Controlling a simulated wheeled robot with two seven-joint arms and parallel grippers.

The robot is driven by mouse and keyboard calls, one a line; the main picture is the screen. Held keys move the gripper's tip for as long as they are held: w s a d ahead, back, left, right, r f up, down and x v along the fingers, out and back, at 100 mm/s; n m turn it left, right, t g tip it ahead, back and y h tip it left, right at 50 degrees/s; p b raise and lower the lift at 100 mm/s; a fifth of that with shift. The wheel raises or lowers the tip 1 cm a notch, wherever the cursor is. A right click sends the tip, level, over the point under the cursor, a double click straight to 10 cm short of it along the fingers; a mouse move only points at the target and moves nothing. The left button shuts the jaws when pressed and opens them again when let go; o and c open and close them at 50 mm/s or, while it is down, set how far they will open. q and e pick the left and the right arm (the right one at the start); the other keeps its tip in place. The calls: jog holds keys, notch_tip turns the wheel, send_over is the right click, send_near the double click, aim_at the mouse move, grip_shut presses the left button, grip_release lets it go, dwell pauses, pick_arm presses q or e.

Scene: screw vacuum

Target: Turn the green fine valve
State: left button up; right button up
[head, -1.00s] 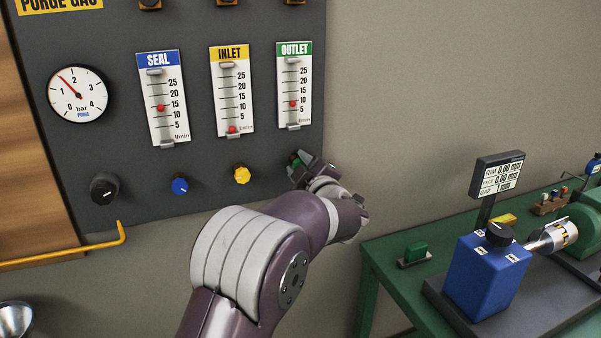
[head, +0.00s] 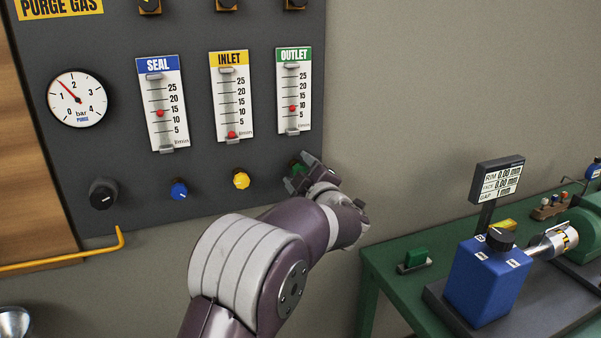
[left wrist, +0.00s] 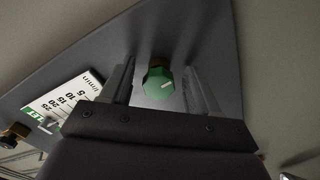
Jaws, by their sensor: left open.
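The green fine valve (left wrist: 158,84) is a small green knob with a white mark, on the dark panel below the OUTLET flowmeter (head: 294,90). In the left wrist view it sits between the two fingers of my left gripper (left wrist: 160,88), with a gap on each side. In the head view the open left gripper (head: 304,176) is at the panel's lower right edge and mostly covers the green knob (head: 297,166). The OUTLET meter's red float is near 10. My right gripper is not in view.
The panel also carries a yellow knob (head: 241,180), a blue knob (head: 179,189), a black knob (head: 103,194), a pressure gauge (head: 77,98), and SEAL (head: 162,105) and INLET (head: 231,98) meters. A green bench (head: 385,263) with a blue device (head: 487,275) stands right.

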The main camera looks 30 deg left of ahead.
pick_arm(q)
jog(key=v, duration=1.2)
jog(key=shift+s+d, duration=0.15)
jog(key=shift+s, duration=0.05)
